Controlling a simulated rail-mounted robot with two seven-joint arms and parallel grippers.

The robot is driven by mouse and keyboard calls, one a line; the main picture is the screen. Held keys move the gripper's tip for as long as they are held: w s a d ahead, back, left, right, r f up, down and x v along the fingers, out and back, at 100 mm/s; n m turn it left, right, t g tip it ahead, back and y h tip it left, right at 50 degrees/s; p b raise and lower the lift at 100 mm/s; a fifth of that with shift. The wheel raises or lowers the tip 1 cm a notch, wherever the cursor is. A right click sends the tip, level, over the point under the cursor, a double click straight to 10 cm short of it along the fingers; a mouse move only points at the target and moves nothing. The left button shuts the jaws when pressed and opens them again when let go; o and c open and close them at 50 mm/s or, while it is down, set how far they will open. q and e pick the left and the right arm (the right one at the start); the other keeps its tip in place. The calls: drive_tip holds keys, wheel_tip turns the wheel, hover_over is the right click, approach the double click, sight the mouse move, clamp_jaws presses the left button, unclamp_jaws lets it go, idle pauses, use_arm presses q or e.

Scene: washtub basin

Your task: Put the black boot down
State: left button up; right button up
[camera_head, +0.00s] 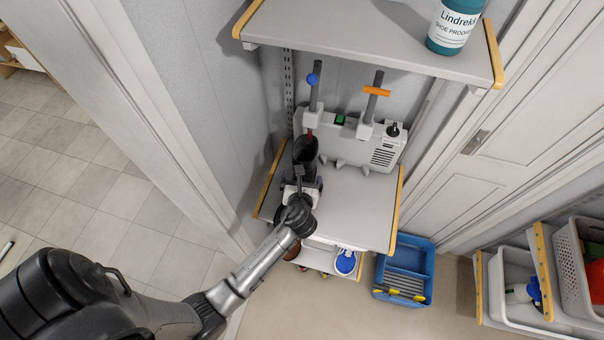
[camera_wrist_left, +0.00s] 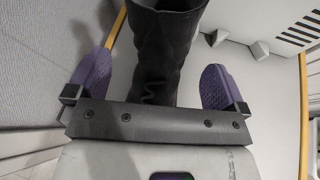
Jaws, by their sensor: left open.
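The black boot (camera_head: 306,150) is at the left of the grey middle shelf, in front of the white dryer's left post. In the left wrist view the boot's dark shaft (camera_wrist_left: 165,55) rises between the two purple finger pads. My left gripper (camera_head: 302,184) is open, with a pad on each side of the boot and a visible gap on both sides. The boot's lower part is hidden behind the gripper, so I cannot tell how its sole rests. My right gripper is not in view.
The white dryer (camera_head: 350,140) has two upright posts at the back of the shelf (camera_head: 355,205). An upper shelf (camera_head: 350,35) with a teal bottle (camera_head: 455,25) overhangs it. A blue crate (camera_head: 405,262) stands on the floor. The shelf's right part is clear.

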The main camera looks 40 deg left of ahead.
use_arm(q)
drive_tip(key=v, duration=0.9)
drive_tip(key=s+d+n+g+h, duration=0.1)
drive_tip(key=s+n+g+h, duration=0.2)
drive_tip(key=s+n, duration=0.7)
drive_tip(key=s+d+f+n+g+h, duration=0.1)
drive_tip(key=s+n+h, duration=0.4)
drive_tip(key=s+n, duration=0.6)
drive_tip(key=shift+d+f+n+g+h, duration=0.3)
drive_tip(key=shift+d+n+g, duration=0.75)
drive_tip(key=shift+n, duration=2.35)
drive_tip(key=shift+a+g, duration=0.35)
drive_tip(key=shift+a, duration=0.05)
